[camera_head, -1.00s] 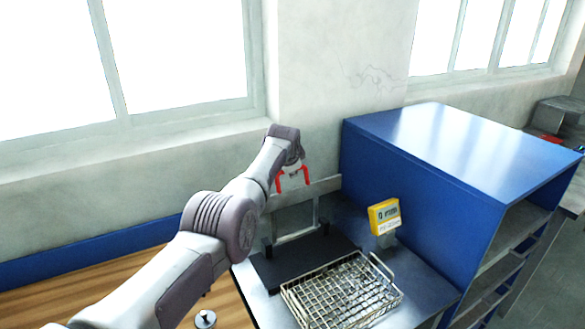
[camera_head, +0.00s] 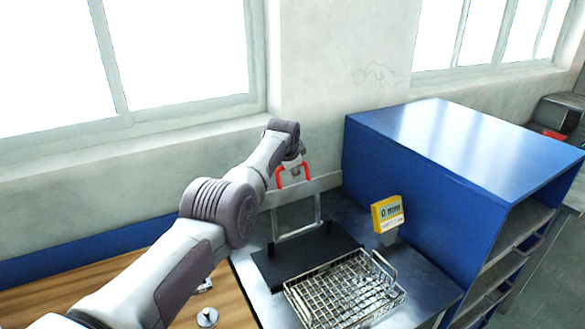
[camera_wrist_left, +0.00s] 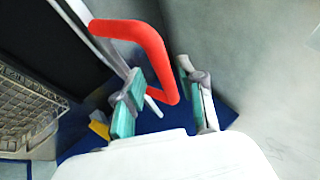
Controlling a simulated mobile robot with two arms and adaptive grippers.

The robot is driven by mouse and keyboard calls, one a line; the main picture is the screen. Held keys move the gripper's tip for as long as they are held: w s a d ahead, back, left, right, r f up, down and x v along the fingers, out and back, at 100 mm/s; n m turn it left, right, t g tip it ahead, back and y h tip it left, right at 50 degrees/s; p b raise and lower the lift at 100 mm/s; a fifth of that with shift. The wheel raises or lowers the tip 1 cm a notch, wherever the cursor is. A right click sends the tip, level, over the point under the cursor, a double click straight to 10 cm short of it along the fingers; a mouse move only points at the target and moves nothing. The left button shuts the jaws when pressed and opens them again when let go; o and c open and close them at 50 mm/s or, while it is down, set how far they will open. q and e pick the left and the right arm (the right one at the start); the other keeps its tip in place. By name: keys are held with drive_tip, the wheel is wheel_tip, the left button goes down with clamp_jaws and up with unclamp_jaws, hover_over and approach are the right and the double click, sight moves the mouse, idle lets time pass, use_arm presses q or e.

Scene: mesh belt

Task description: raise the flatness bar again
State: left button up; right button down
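The flatness bar is a pale metal frame (camera_head: 319,208) standing upright at the back of a dark plate, with a red handle (camera_head: 307,171) at its top. In the left wrist view the red handle (camera_wrist_left: 150,40) is large and close. My left gripper (camera_head: 291,161) is at the handle, coming from above. In the wrist view my left gripper (camera_wrist_left: 165,100) has its two fingers apart, with the handle's far end between them. I see no firm grip on it; contact cannot be told. My right gripper is in neither view.
A wire mesh basket (camera_head: 300,300) sits in front of the dark plate (camera_head: 275,270). A yellow gauge (camera_head: 388,213) stands to the right, beside a large blue cabinet (camera_head: 400,175). A wooden bench top (camera_head: 235,300) lies left. The wall is close behind the frame.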

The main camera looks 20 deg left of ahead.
use_arm(q)
drive_tip(key=shift+r, duration=0.1)
drive_tip(key=shift+r, duration=0.1)
drive_tip(key=v, duration=1.1)
drive_tip(key=shift+s+r, duration=0.2)
drive_tip(key=shift+s, duration=0.2)
drive_tip(key=shift+d, duration=0.15)
